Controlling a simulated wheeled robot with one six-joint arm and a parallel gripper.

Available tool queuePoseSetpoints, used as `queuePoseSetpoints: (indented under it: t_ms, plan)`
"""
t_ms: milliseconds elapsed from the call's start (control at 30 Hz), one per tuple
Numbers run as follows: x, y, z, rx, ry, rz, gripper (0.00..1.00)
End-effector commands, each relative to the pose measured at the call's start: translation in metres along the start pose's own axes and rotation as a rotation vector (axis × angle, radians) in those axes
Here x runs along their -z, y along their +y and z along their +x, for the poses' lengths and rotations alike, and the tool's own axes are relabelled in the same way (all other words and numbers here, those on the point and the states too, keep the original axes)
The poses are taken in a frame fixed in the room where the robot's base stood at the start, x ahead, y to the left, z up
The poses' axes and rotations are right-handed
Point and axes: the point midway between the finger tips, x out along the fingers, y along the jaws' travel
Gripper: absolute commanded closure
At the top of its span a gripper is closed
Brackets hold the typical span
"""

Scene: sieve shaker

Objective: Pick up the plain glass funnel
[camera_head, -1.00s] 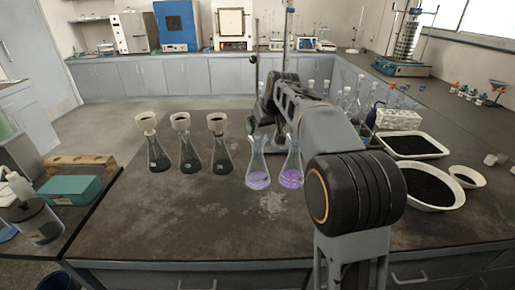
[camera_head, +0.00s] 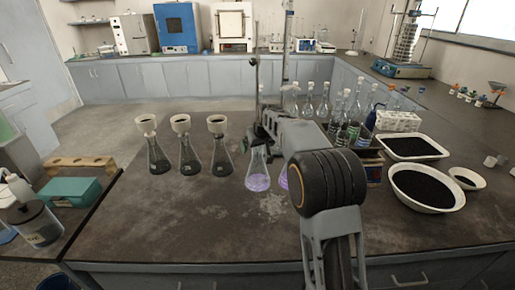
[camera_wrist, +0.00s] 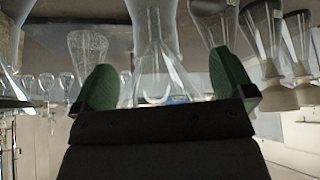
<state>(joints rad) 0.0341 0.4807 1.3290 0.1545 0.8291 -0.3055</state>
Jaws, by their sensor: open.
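In the wrist view, which is upside down, my gripper (camera_wrist: 165,82) has its two green fingers apart. A clear glass funnel (camera_wrist: 156,62) shows between them, its narrow stem toward the picture top; I cannot tell whether the fingers touch it. Clear glass surrounds the stem, seemingly a flask. In the head view, a flask with purple liquid (camera_head: 258,178) stands on the bench. A second purple flask (camera_head: 283,178) is mostly hidden by my arm. My gripper (camera_head: 263,133) is partly hidden there, close above these flasks.
Several dark-filled flasks (camera_head: 190,158) with white-lined funnels stand to the left. Clear glassware (camera_head: 325,105) stands behind my arm. The front of the bench (camera_head: 180,225) is clear.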

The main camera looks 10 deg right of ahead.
Motion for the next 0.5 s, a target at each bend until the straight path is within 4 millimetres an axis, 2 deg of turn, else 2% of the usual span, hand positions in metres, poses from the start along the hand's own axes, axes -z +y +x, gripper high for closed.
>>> queuePoseSetpoints:
  t_ms: [267,500]
  plan:
    - [0.0002,-0.0001,0.0021,0.000,0.001,0.000,0.00]
    - [0.0001,-0.0001,0.0020,0.000,0.001,0.000,0.23]
